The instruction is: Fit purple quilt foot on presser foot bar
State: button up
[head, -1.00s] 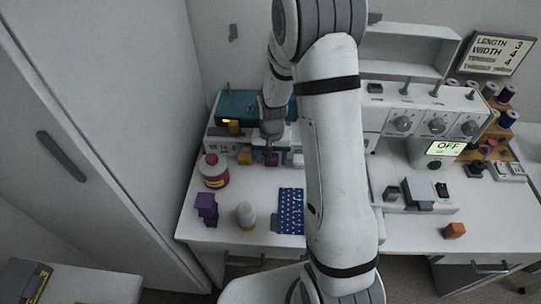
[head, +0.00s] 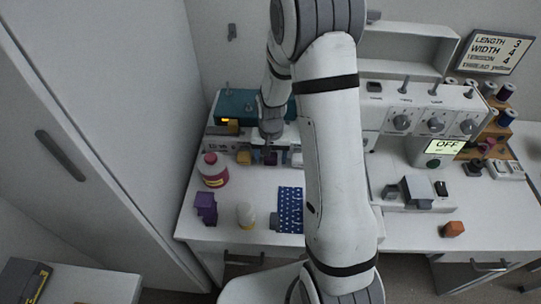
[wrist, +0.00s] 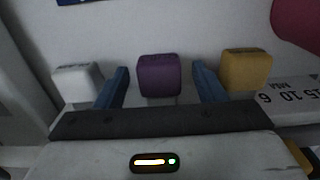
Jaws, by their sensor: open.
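The purple quilt foot (wrist: 158,74) is a small purple block standing between the open blue fingers of my gripper (wrist: 160,88) in the wrist view. A gap shows on each side of it, so the fingers appear not to touch it. In the head view the purple foot (head: 270,158) is partly hidden under my gripper, at the rack on the left table. A yellow block (wrist: 246,70) stands to its right and a white block (wrist: 77,82) to its left in the wrist view. The sewing machine (head: 404,122) is at the right; I cannot make out its presser foot bar clearly.
A teal machine (head: 238,103) stands behind the rack. The machine's display reads OFF.

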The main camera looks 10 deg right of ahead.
jog(key=shift+r, duration=0.1)
notch_tip(320, 180, up, 8)
jog(key=shift+f, duration=0.2)
dwell(0.5)
jog(key=shift+s+r, duration=0.1)
jog(key=shift+r, duration=0.1)
jog(key=s+r+n+t, duration=0.1)
jog(key=s+r, duration=0.6)
jog(key=s, duration=0.3)
jog(key=s+r+n+t, duration=0.1)
jog(key=s+r+n, duration=0.1)
jog(key=s+r, duration=0.5)
jog(key=s, duration=0.3)
jog(key=shift+r+n+t, duration=0.3)
jog(key=shift+r, duration=0.1)
jog(key=shift+w, duration=0.1)
